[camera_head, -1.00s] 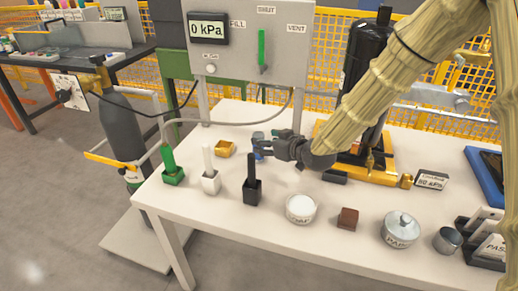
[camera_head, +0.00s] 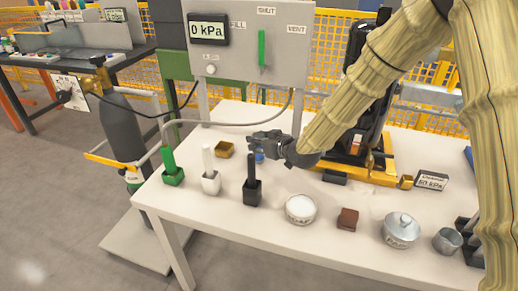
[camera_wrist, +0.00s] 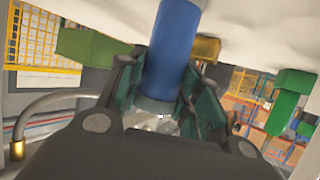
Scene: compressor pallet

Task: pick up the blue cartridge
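The blue cartridge (camera_wrist: 171,45) stands between the two fingers of my gripper (camera_wrist: 160,88) in the wrist view. The dark green pads flank it closely on both sides, but I cannot tell whether they press on it. Its far end meets the white table at the top of that view. In the head view my gripper (camera_head: 262,141) is low over the back of the table, pointing left. Only a small blue part of the cartridge (camera_head: 259,156) shows below the fingers; the rest is hidden behind them.
Green (camera_head: 172,170), white (camera_head: 210,178) and black (camera_head: 252,189) handled pieces stand in front, with a white-filled dish (camera_head: 300,208) and a brown block (camera_head: 347,218). The gauge panel (camera_head: 250,50) and hose rise behind.

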